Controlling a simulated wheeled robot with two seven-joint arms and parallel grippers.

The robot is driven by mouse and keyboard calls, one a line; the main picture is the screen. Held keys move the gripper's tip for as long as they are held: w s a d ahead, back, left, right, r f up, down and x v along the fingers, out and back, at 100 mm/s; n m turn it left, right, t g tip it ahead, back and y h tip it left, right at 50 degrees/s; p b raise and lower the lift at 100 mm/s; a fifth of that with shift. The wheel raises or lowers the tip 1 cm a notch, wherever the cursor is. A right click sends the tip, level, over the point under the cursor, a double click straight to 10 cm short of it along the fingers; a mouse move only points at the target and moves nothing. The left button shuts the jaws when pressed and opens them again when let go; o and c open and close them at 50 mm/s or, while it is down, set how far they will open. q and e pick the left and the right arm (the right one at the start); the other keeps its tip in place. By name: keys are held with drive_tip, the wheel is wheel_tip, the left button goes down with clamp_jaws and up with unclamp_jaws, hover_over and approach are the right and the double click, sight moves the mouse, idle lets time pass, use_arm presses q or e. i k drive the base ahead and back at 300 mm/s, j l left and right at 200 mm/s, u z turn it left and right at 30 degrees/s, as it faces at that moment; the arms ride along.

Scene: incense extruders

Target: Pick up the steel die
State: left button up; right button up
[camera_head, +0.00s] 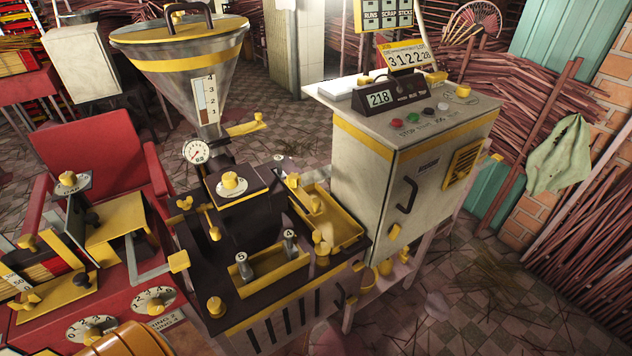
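Two small grey metal pieces stand in a yellow-edged rack (272,264) on the front of the dark extruder machine. The left piece (246,270) is marked 5 and the right piece (290,247) is marked 4. They look like steel dies, but I cannot tell which one the task names. Both stand roughly upright and apart from each other. Neither my left nor my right gripper shows in the head view.
A large steel hopper (180,55) rises behind the rack, with a round gauge (198,151) below it. A control cabinet (375,190) stands to the right. Tiled floor is open at lower right.

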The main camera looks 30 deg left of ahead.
sight(278, 159)
drive_tip(key=u, duration=1.35)
